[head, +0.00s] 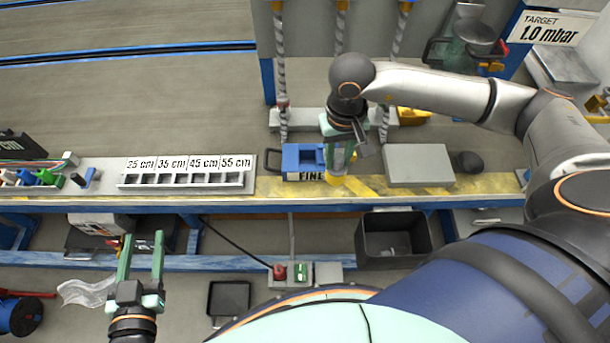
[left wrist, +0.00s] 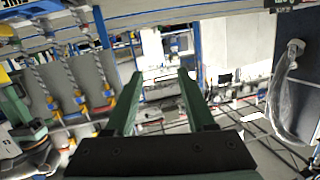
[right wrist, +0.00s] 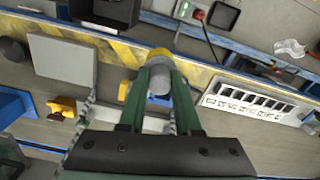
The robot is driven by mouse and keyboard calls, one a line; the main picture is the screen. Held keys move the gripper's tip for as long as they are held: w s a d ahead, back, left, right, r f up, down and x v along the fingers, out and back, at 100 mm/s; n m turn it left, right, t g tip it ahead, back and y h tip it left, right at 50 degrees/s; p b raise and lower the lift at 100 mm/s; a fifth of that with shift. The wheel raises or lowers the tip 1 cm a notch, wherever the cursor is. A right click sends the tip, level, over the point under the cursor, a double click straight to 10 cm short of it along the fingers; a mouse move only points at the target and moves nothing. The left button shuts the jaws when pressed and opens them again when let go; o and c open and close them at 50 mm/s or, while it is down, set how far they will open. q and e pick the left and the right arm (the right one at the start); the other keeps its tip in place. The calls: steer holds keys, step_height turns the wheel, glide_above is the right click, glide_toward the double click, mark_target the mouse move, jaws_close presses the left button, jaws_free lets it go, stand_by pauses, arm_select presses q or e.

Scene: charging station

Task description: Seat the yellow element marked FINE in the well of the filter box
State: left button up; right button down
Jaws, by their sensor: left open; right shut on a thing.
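The blue filter box (head: 291,165), with a black handle on its left and a white FINE label on its front, sits on the bench. My right gripper (head: 339,170) is just right of the box. It is shut on the yellow element (head: 336,180), whose yellow end points down toward the bench. In the right wrist view the element shows a yellow rim (right wrist: 160,51) and a grey body (right wrist: 160,80) between the fingers. Its marking is not readable. The box's well is only partly visible. My left gripper (head: 143,236) is open and empty, in front of the bench at the left.
A grey block (head: 418,166) stands right of the element, with a dark round thing (head: 469,162) beyond it. A slotted rack (head: 187,179) with length labels is left of the box. Drill-like rods (head: 340,50) hang behind. A black bin (head: 394,240) is below the front edge.

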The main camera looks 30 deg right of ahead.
steer(key=w+d+f+m+b, duration=0.3)
steer(key=d+f+b, duration=0.15)
steer(key=b, duration=0.45)
arm_select(q)
steer(key=s+d+r+m+t+h+b, duration=0.2)
steer(key=s+r+m+t+h+b, duration=0.15)
steer(key=r+h, duration=0.25)
steer(key=s+d+r+m+t+h+b, duration=0.1)
steer(key=s+r+m+t+h+b, duration=0.3)
steer(key=r, duration=0.3)
arm_select(e)
steer(key=m+b, duration=0.3)
steer(key=b, duration=0.1)
glide_above(308, 150)
steer(key=s+a, duration=0.1)
steer(key=s, duration=0.2)
step_height(308, 150, down, 11)
steer(key=f, duration=0.1)
steer(key=f+b, duration=0.1)
steer(key=f, duration=0.1)
steer(key=shift+w+a+f, duration=0.1)
steer(key=shift+w+f, duration=0.15)
steer(key=shift+w, duration=0.15)
arm_select(q)
step_height(308, 150, down, 6)
steer(key=w+g+h, duration=0.1)
steer(key=shift+w+d, duration=0.2)
steer(key=shift+d, duration=0.2)
arm_select(e)
steer(key=shift+r, duration=0.2)
